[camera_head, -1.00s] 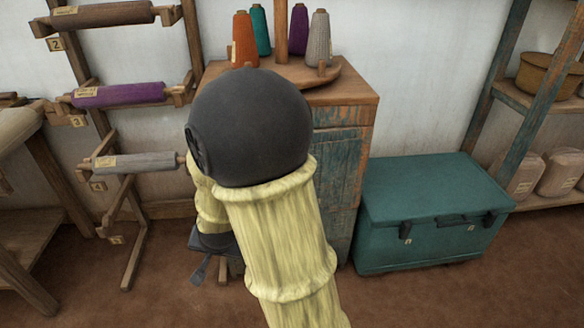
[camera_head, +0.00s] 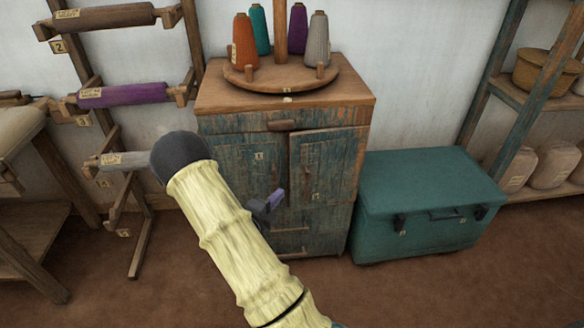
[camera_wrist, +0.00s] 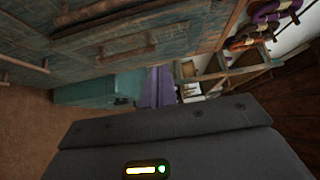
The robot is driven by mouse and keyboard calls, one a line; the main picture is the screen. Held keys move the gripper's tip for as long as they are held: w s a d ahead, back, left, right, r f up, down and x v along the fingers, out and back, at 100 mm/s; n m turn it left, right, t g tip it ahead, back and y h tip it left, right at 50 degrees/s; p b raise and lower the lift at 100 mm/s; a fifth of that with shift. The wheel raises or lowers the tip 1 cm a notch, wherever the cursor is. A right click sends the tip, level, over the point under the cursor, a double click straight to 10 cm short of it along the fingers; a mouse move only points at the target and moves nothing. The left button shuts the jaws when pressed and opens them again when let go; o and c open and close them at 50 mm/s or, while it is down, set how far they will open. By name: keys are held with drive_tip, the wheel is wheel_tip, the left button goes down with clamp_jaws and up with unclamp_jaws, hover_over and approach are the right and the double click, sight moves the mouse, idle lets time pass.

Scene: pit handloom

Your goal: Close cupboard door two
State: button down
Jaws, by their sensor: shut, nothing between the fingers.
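The cupboard (camera_head: 222,140) is a worn blue-green wooden cabinet with a drawer above two doors. Its left door (camera_head: 235,170) carries a small tag; its right door (camera_head: 335,165) carries another, too small to read surely. A dark gap runs along the right door's left edge, and the door looks nearly flush or slightly ajar; I cannot tell which. My gripper (camera_head: 276,199) is shut and empty, in front of the doors near their meeting line; contact cannot be told. Its purple fingers show in the wrist view (camera_wrist: 156,86). My arm covers the lower left of the cupboard.
A round wooden stand (camera_head: 283,80) with several yarn cones sits on the cupboard. A teal chest (camera_head: 425,205) stands close on the right. A rack with rollers (camera_head: 120,95) is on the left. Brown floor (camera_head: 400,290) is open in front.

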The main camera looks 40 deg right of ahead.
drive_tip(key=shift+d, duration=0.1)
approach(298, 162)
drive_tip(key=s+d, duration=0.2)
drive_tip(key=d, duration=0.2)
drive_tip(key=w, duration=0.1)
drive_tip(key=w+d+b, duration=0.1)
drive_tip(key=shift+w, duration=0.3)
drive_tip(key=shift+w+d, duration=0.25)
drive_tip(key=shift+w, duration=0.4)
